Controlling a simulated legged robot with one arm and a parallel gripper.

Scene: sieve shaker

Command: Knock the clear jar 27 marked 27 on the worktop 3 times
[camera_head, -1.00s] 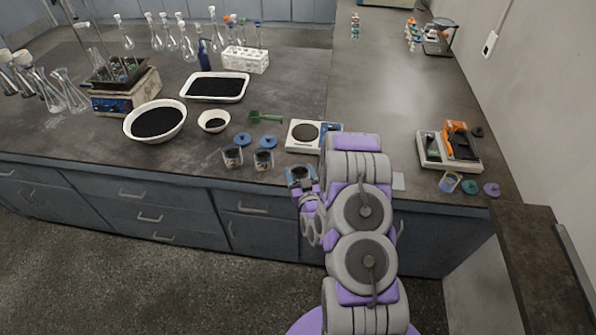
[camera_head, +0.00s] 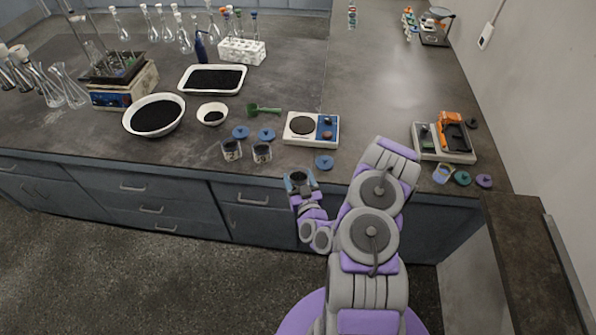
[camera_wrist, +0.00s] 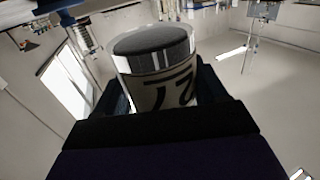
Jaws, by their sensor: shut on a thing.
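The clear jar 27 (camera_wrist: 158,70) is held between my gripper's dark fingers in the wrist view. It has a pale label with a dark 27 and dark grey material inside. In the head view my gripper (camera_head: 300,187) is shut on the jar (camera_head: 297,176) near the front edge of the worktop (camera_head: 270,200). The jar looks roughly upright there. I cannot tell its exact height, and the jar's base is hidden.
Two similar jars, one left (camera_head: 231,150) and one right (camera_head: 262,153), stand close behind. Blue lids, including one by my gripper (camera_head: 324,162), lie near a balance (camera_head: 311,128). White bowls and a tray of black material stand farther left. An orange-topped device (camera_head: 444,140) stands right.

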